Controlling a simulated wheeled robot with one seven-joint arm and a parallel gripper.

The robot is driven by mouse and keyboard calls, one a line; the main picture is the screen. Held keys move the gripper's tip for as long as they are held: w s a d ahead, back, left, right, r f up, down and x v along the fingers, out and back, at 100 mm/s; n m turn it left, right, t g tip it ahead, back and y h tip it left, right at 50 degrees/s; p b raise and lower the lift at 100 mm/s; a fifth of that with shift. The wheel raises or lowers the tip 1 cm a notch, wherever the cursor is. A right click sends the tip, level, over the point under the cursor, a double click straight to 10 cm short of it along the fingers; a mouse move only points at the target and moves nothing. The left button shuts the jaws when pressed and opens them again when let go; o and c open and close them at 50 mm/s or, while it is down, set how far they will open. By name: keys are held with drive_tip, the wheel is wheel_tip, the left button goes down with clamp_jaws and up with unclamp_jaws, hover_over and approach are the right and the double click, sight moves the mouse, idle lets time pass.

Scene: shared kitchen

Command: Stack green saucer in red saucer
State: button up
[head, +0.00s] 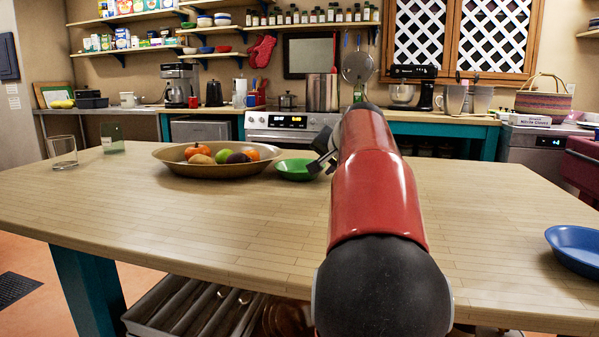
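The green saucer (293,172) is on the wooden table, just right of the large fruit bowl. My gripper (316,166) is at the saucer's right rim, with its fingers over or at that edge. I cannot tell whether the fingers are open or shut, or whether they grip the rim. The saucer looks level, and its far right part is covered by my gripper. No red saucer shows in this view. My red arm hides part of the table's middle and right side.
A brown bowl (175,160) of fruit stands close to the left of the green saucer. Two glasses (62,151) stand at the far left. A blue dish (577,246) lies at the right edge. The table's (230,225) front middle is clear.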

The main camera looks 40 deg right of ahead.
drive_tip(key=shift+w+d+f, duration=0.15)
drive_tip(key=shift+w+f, duration=0.25)
drive_tip(key=shift+w, duration=0.15)
clamp_jaws()
drive_tip(key=f+v, duration=0.1)
drive_tip(key=v, duration=1.5)
drive_tip(key=shift+s, duration=0.45)
